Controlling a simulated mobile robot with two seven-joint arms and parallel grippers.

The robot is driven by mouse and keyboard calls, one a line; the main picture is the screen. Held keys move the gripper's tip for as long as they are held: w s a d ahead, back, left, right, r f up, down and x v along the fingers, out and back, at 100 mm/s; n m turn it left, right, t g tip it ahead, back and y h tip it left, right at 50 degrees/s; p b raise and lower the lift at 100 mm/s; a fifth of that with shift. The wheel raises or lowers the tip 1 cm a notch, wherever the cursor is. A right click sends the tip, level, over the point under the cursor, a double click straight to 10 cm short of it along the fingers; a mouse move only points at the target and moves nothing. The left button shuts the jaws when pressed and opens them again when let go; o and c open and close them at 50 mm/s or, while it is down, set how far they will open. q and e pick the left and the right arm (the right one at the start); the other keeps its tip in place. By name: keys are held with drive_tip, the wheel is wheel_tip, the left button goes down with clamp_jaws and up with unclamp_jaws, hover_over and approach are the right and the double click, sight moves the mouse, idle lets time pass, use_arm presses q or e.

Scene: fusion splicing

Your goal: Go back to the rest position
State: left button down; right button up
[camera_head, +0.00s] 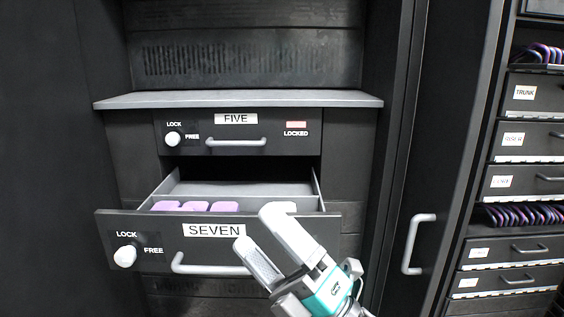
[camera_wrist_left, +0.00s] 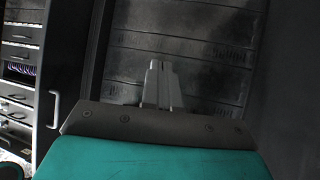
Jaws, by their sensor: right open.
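My right gripper (camera_head: 258,229) is open and empty. Its two fingers are spread in front of the drawer labelled SEVEN (camera_head: 290,224), just right of its label and near the right end of its handle (camera_head: 200,268). I cannot tell whether a finger touches the drawer front. That drawer is pulled out, with purple pieces (camera_head: 195,206) and a pale piece inside. My left gripper (camera_wrist_left: 162,70) shows only in the left wrist view, its fingers close together with nothing between them, facing a dark vented panel (camera_wrist_left: 195,45).
The drawer labelled FIVE (camera_head: 285,121) above is closed and its indicator reads LOCKED. A cabinet door with a pale vertical handle (camera_head: 416,243) stands at right. Labelled drawers (camera_head: 530,140) and purple cables (camera_head: 522,215) fill the rack at far right.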

drive_tip(key=w+d+f+m+t+h, duration=0.3)
drive_tip(key=d+f+m+t+h, duration=0.35)
drive_tip(key=f+m+h, duration=0.65)
drive_tip(key=s+d+f+m+g+h, duration=0.3)
drive_tip(key=s+d+f+m+g, duration=0.15)
drive_tip(key=f+m, duration=0.45)
drive_tip(key=s+d+f+m+g+h, duration=0.2)
drive_tip(key=s+d+f+m+g, duration=0.3)
drive_tip(key=f, duration=0.6)
use_arm(q)
drive_tip(key=s+a+r+p, duration=0.1)
drive_tip(key=r+p, duration=0.5)
drive_tip(key=p, duration=0.2)
drive_tip(key=a+r+p, duration=0.2)
drive_tip(key=r+p, duration=0.4)
drive_tip(key=p, duration=0.3)
drive_tip(key=shift+s+a+y, duration=0.25)
drive_tip(key=shift+s+y, duration=0.15)
use_arm(e)
drive_tip(key=s+d+r+m, duration=0.1)
drive_tip(key=s+d+r, duration=0.1)
drive_tip(key=r, duration=0.3)
drive_tip(key=s+d+r+m+h, duration=0.1)
drive_tip(key=s+r, duration=0.1)
drive_tip(key=r, duration=0.3)
drive_tip(key=shift+d+r+h, duration=0.3)
drive_tip(key=shift+d+r, duration=0.1)
use_arm(q)
drive_tip(key=shift+s+d+f, duration=0.1)
drive_tip(key=shift+d, duration=0.1)
